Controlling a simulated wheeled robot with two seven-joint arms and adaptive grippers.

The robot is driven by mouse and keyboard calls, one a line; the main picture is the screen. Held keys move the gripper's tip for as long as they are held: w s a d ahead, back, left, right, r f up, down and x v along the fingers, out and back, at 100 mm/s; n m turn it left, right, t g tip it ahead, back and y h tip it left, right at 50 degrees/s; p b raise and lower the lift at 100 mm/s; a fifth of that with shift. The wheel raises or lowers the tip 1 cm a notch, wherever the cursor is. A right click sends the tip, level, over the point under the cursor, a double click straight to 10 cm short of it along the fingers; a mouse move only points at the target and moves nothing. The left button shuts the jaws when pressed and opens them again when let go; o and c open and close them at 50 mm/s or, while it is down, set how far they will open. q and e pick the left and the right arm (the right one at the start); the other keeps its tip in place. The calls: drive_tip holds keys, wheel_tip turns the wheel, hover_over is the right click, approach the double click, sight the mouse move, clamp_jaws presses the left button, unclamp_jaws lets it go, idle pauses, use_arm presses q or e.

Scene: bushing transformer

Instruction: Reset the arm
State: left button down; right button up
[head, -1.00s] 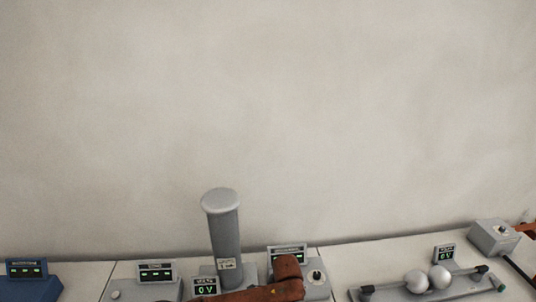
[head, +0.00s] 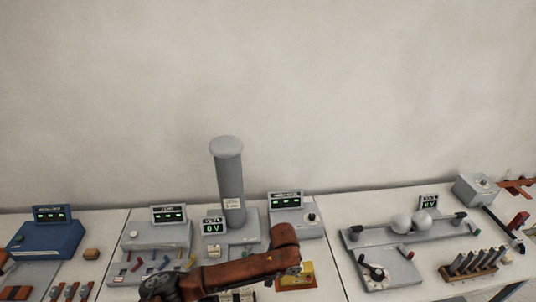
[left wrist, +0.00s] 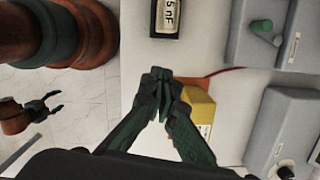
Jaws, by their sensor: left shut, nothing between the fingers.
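My left arm is reddish-brown and crosses the bottom middle of the head view, in front of the bench. Its gripper cannot be made out clearly there. In the left wrist view my left gripper (left wrist: 160,80) has dark green fingers that meet at the tips, shut and empty. It is over the white bench top, beside a yellow block (left wrist: 198,108). The yellow block also shows in the head view (head: 299,275), partly behind my arm. My right gripper (left wrist: 53,103) shows small at the left of the left wrist view, its dark fingers apart and empty.
A tall grey column (head: 229,178) stands behind my arm, with a 0 V display (head: 213,228) beside it. A blue meter box (head: 47,236) is at left. A two-sphere device (head: 412,223) and a rack of pegs (head: 474,264) are at right. The wall is bare.

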use_arm(q)
drive_tip(key=s+f+n+h, duration=0.5)
drive_tip(key=s+f, duration=0.1)
drive_tip(key=s, duration=0.2)
drive_tip(key=s+a+f+n+t+y, duration=0.1)
drive_tip(key=s+a+n, duration=0.5)
drive_tip(key=a, duration=0.6)
drive_tip(key=s+a+f+n+t+y, duration=0.1)
drive_tip(key=s+a+n+y, duration=0.15)
drive_tip(key=s+a, duration=0.75)
drive_tip(key=s+a+f+n+t+y, duration=0.1)
drive_tip(key=s+a+n, duration=0.45)
drive_tip(key=a, duration=0.85)
wheel_tip(320, 180, down, 39)
drive_tip(key=d+h+b, duration=0.1)
drive_tip(key=d+b, duration=0.1)
drive_tip(key=b, duration=0.7)
drive_tip(key=s+f+m+g+b, duration=0.1)
drive_tip(key=s+f+b, duration=0.5)
drive_tip(key=s+f, duration=1.4)
wheel_tip(320, 180, down, 4)
drive_tip(key=shift+a+f+g, duration=0.15)
drive_tip(key=shift+f+g, duration=0.05)
drive_tip(key=shift+g, duration=0.4)
use_arm(e)
wheel_tip(320, 180, down, 16)
drive_tip(key=s, duration=0.1)
drive_tip(key=shift+s+r, duration=0.15)
drive_tip(key=shift+s, duration=0.2)
